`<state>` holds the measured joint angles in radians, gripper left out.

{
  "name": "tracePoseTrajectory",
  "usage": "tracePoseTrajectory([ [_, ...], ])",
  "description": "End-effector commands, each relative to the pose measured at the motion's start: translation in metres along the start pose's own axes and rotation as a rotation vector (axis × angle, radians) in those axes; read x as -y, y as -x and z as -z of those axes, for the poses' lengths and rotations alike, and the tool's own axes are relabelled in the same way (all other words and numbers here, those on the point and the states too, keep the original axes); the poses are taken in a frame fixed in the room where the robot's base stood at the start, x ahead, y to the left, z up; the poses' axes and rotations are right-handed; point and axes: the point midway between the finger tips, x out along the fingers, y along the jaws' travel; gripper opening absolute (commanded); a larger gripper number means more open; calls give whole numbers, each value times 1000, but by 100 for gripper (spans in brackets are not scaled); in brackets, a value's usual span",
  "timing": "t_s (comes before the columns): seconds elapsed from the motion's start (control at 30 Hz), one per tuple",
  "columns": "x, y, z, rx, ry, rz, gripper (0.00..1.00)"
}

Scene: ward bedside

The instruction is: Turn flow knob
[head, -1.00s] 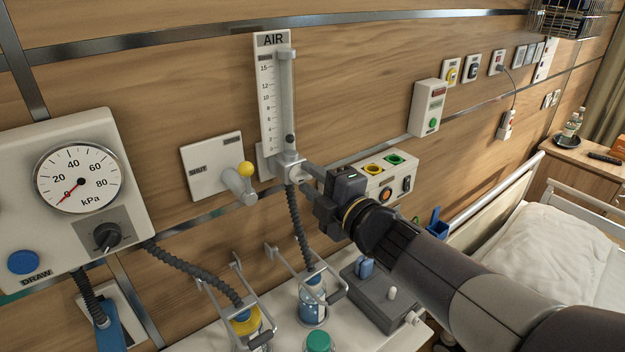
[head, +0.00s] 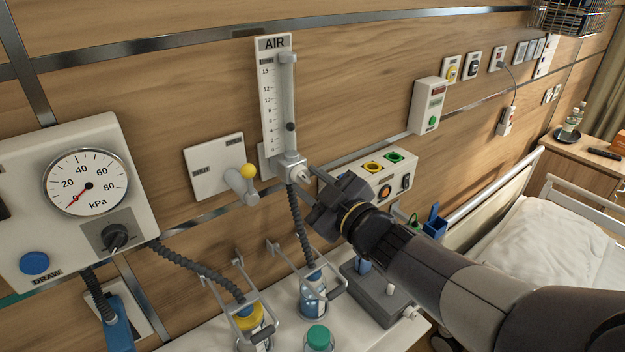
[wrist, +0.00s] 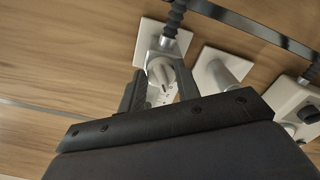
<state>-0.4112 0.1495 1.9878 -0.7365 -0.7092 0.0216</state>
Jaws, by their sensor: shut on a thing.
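The AIR flowmeter (head: 273,98) is on the wall in the head view, with a clear tube and a dark float ball (head: 291,127) in its lower half. The flow knob is at its metal base block (head: 292,168), mostly hidden by my fingers in the head view. In the wrist view the round silver knob (wrist: 163,73) sits between my fingers. My gripper (head: 310,175) is shut on the knob; it also shows in the wrist view (wrist: 160,92).
A dark corrugated hose (head: 301,215) hangs below the block. Bottles, one with a green cap (head: 319,335), stand on the shelf below. A socket box (head: 385,177) is close behind my gripper.

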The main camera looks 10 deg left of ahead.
Motion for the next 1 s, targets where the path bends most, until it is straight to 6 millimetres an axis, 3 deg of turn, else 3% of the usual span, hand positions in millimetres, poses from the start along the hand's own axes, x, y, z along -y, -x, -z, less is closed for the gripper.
tracePoseTrajectory([
  [0.3,1,0,0,1,-98,2,8],
  [0.77,1,0,0,1,-111,1,8],
  [0.8,1,0,0,1,-110,1,32],
  [1.0,1,0,0,0,-110,1,48],
])
